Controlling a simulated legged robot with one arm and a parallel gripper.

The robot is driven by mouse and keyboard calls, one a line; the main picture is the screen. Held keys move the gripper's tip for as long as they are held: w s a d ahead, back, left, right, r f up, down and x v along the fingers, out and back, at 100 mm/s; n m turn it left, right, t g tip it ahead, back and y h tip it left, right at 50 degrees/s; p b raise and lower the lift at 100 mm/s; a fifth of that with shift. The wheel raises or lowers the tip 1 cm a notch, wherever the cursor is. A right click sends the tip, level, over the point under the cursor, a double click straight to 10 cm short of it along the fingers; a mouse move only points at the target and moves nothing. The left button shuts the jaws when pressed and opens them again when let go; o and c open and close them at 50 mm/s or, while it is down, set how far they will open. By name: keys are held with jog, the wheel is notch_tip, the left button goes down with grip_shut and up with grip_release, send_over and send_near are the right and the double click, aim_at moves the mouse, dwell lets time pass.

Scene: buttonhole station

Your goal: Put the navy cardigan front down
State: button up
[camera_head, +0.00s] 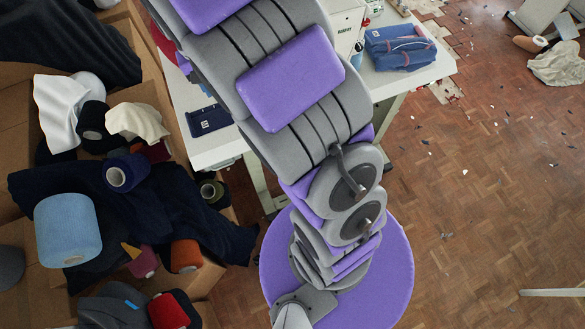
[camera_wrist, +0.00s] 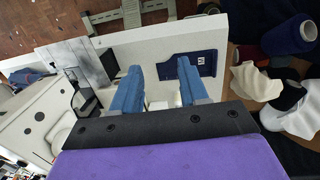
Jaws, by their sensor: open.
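The navy cardigan front (camera_head: 208,120) is a flat dark-blue piece with a small white label, lying on the white table at its left edge. In the wrist view the navy cardigan front (camera_wrist: 207,58) lies beyond my fingers, with the right finger covering part of it. My gripper (camera_wrist: 159,66) has two blue fingers spread well apart, with nothing held between them. I cannot tell the exact height of the fingers above the table.
The white table (camera_head: 222,155) also carries a white sewing machine (camera_head: 346,30) and a folded blue item (camera_head: 400,47) with red trim. Cardboard boxes at the left hold yarn cones, such as a light-blue one (camera_head: 67,229), and dark cloth. Parquet floor at right is mostly open.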

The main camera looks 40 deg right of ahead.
jog(key=s+r+n, duration=0.1)
jog(key=s+r, duration=0.1)
jog(key=s, duration=1.3)
jog(key=s+r+n+g+y, duration=0.1)
jog(key=s+r, duration=0.2)
jog(key=s, duration=1.3)
jog(key=shift+s+r, duration=0.15)
jog(key=shift+s, duration=0.15)
jog(key=shift+f+b, duration=1.1)
jog(key=shift+f, duration=0.05)
